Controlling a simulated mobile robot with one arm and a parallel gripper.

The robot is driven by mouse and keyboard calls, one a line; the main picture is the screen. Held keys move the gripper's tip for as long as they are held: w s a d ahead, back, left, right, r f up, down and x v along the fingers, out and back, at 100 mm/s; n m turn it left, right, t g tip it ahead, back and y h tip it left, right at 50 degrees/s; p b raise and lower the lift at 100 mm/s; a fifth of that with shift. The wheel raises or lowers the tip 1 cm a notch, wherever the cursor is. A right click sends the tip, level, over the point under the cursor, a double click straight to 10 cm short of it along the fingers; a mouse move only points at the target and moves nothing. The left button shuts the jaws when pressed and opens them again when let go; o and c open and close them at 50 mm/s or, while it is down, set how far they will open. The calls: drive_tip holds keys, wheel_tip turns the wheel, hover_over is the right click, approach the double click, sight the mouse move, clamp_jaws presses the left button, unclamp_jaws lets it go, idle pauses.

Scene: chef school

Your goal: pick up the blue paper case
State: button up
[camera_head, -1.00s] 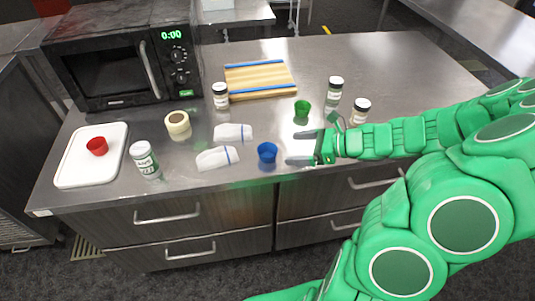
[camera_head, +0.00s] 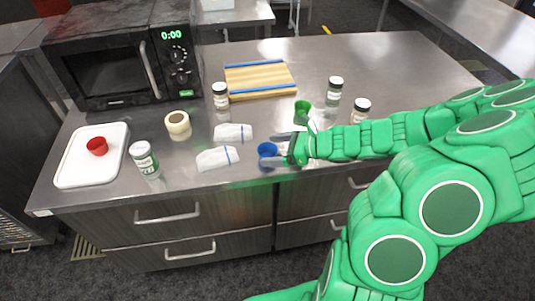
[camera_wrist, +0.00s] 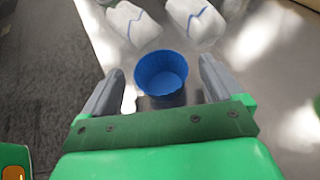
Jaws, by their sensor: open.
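The blue paper case (camera_head: 267,149) stands upright on the steel counter near its front edge. In the wrist view the blue paper case (camera_wrist: 161,75) shows its open top, centred between the two grey fingers. My gripper (camera_head: 277,149) is open, with one finger on the far side of the case and one on the near side. In the wrist view my gripper (camera_wrist: 160,82) has a gap on both sides of the case.
Two white cloth-like packets with blue stripes (camera_head: 232,133) (camera_head: 217,158) lie just left of the case. A green paper case (camera_head: 302,108) stands behind my gripper. A red case (camera_head: 97,146) sits on a white board (camera_head: 73,172). Several jars stand around, one at front left (camera_head: 145,158).

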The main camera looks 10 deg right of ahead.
drive_tip(key=c, duration=1)
drive_tip(key=shift+c, duration=0.2)
